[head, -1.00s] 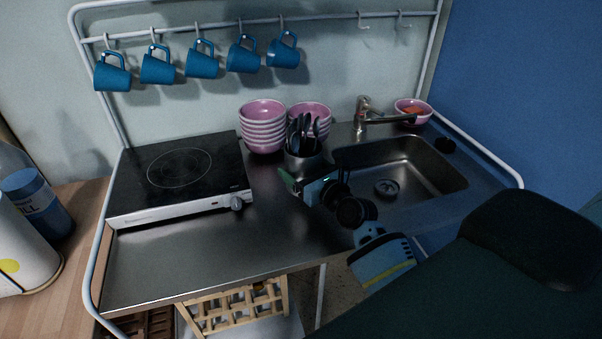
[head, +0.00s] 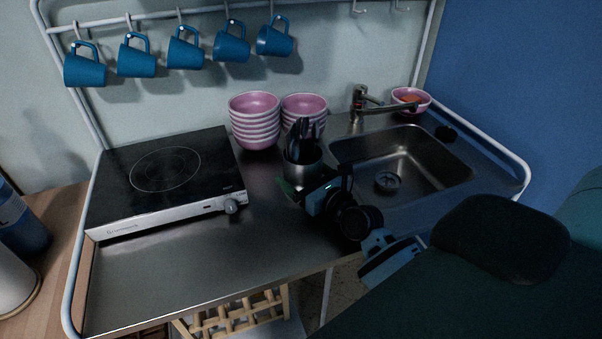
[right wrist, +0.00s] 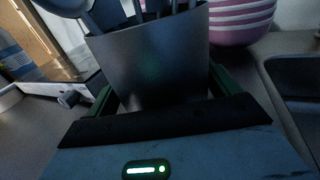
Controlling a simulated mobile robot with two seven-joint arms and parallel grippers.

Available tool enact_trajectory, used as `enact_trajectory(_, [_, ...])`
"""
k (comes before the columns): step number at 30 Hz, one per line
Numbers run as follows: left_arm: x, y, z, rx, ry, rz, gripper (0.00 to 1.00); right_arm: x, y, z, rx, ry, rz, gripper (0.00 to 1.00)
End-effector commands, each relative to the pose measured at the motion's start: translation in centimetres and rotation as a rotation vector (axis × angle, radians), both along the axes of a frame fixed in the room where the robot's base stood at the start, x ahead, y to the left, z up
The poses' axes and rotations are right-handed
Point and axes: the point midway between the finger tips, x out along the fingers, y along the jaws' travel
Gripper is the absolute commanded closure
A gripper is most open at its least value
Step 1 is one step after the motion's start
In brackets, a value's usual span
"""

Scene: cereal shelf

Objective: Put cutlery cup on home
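The cutlery cup (head: 303,172) is a grey metal cup with dark utensils standing in it. It is at the middle of the steel counter, in front of the pink bowls and left of the sink. My right gripper (head: 298,189) is at the cup's near side. In the right wrist view the cup (right wrist: 155,68) sits between the two green fingers (right wrist: 160,100), which close on its sides. I cannot tell whether its base touches the counter. No marked home spot can be made out. My left gripper is not in view.
A black hob (head: 165,175) covers the counter's left part. Two stacks of pink bowls (head: 255,122) stand behind the cup. The sink (head: 405,165) and tap (head: 362,102) are to the right. Blue mugs (head: 185,48) hang above. The front counter (head: 200,270) is clear.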

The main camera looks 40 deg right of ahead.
Motion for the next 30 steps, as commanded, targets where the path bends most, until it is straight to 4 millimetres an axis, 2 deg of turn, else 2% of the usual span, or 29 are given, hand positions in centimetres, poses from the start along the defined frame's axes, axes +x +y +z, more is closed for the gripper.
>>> enact_trajectory(3, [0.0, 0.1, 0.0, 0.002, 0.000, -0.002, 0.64, 0.0, 0.0, 0.1, 0.000, -0.001, 0.000, 0.00])
enact_trajectory(11, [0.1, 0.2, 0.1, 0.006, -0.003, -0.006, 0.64, 0.0, 0.0, 0.5, 0.000, -0.002, 0.000, 0.00])
enact_trajectory(14, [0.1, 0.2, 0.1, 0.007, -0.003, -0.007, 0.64, -0.8, -0.1, 0.4, 0.001, 0.000, -0.001, 0.00])
enact_trajectory(30, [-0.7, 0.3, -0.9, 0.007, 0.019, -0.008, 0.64, -10.1, -1.0, 0.1, 0.001, 0.004, 0.001, 0.00])
